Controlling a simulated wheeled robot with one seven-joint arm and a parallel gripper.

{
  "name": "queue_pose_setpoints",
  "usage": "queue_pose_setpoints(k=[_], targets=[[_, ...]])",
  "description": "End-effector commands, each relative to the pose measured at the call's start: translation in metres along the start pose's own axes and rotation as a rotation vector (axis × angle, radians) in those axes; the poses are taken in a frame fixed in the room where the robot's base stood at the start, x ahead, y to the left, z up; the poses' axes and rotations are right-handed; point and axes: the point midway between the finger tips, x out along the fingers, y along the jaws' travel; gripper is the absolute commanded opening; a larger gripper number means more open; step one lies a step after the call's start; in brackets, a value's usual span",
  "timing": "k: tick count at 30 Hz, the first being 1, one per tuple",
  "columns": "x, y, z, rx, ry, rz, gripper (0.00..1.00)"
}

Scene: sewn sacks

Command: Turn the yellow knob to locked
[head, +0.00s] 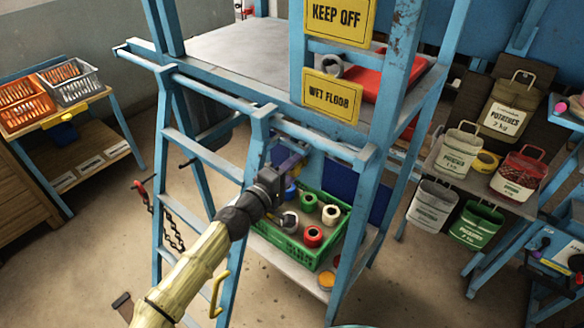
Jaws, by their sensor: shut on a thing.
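My gripper (289,163) is at the end of my arm, at the blue rack, in front of the shelf with the green crate. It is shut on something. A small purple piece shows at its tip, but I cannot tell whether that is the held thing or a finger. I cannot clearly pick out the yellow knob, nor see any locked mark; my gripper and wrist hide part of the rack there. A yellow-orange round thing (326,280) lies on the low shelf, apart from my gripper, and I cannot tell what it is.
The green crate (290,247) holds several spools close below my gripper. Blue rack posts and rails stand around it, with yellow signs (331,97) above. A ladder (205,155) stands at left. A side table (118,110) holds baskets at far left.

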Motion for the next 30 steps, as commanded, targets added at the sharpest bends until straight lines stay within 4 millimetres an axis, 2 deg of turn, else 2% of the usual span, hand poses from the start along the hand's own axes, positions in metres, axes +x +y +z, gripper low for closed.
queue_pose_setpoints(k=[15,22,30], targets=[[0.0003,0.0015,-0.0005,-0.428,0.001,-0.001,0.15],[0.0004,0.0004,-0.0005,-0.519,0.001,-0.001,0.15],[0.0003,-0.0002,-0.0005,-0.543,0.001,0.000,0.15]])
